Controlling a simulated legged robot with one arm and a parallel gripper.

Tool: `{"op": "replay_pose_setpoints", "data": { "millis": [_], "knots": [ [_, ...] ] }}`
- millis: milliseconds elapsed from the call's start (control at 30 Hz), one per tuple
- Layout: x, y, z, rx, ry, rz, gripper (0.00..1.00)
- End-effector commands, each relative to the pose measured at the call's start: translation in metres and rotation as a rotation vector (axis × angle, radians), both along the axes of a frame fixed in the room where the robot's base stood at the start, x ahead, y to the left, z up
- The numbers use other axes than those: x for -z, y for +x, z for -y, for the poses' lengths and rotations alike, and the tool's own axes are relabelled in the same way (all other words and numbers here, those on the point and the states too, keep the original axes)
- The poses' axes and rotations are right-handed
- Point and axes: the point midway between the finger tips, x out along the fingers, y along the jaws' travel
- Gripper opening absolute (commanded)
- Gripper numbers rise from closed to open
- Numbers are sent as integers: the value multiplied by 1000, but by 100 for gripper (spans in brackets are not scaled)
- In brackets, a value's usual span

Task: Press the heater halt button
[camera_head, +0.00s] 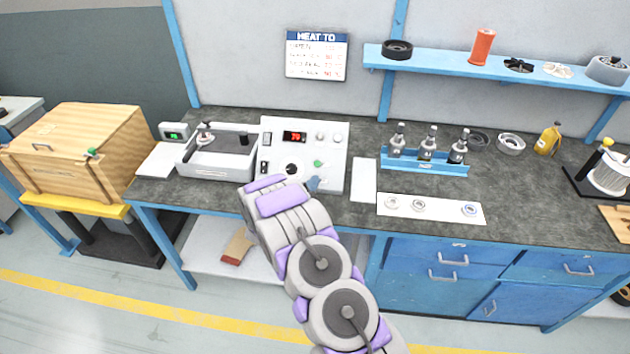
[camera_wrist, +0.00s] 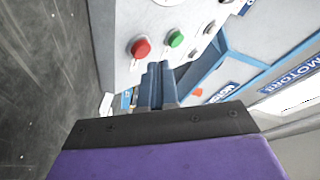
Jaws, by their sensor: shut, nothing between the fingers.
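The white heater control panel (camera_head: 334,134) stands on the dark bench with a red number display (camera_head: 295,137), a black knob (camera_head: 291,169) and a green button (camera_head: 317,164). In the wrist view a round red button (camera_wrist: 141,47) sits on the panel face beside the green button (camera_wrist: 175,38). No label on the red button is readable, and it is hidden in the head view. My gripper (camera_wrist: 157,68) is shut and empty. Its fingertips show just below and right of the red button in the wrist view; I cannot tell whether they touch the panel.
A shallow grey tray unit (camera_head: 215,165) stands left of the panel, near a wooden box (camera_head: 85,145). To the right are a blank white plate (camera_head: 364,180), a blue bottle rack (camera_head: 425,166) and a white strip with rings (camera_head: 440,209). A "HEAT TO" sign (camera_head: 317,55) hangs behind.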

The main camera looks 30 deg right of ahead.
Motion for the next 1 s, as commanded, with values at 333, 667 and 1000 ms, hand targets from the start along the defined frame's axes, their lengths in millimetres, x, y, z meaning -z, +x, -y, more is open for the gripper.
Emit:
{"op": "replay_pose_setpoints", "data": {
  "millis": [333, 667, 1000],
  "knots": [
    [-9, -6, -5, 0, -1, 1, 0],
    [-30, -24, -17, 0, 0, 1, 0],
    [-36, -29, -20, 0, -1, 1, 0]
  ]
}}
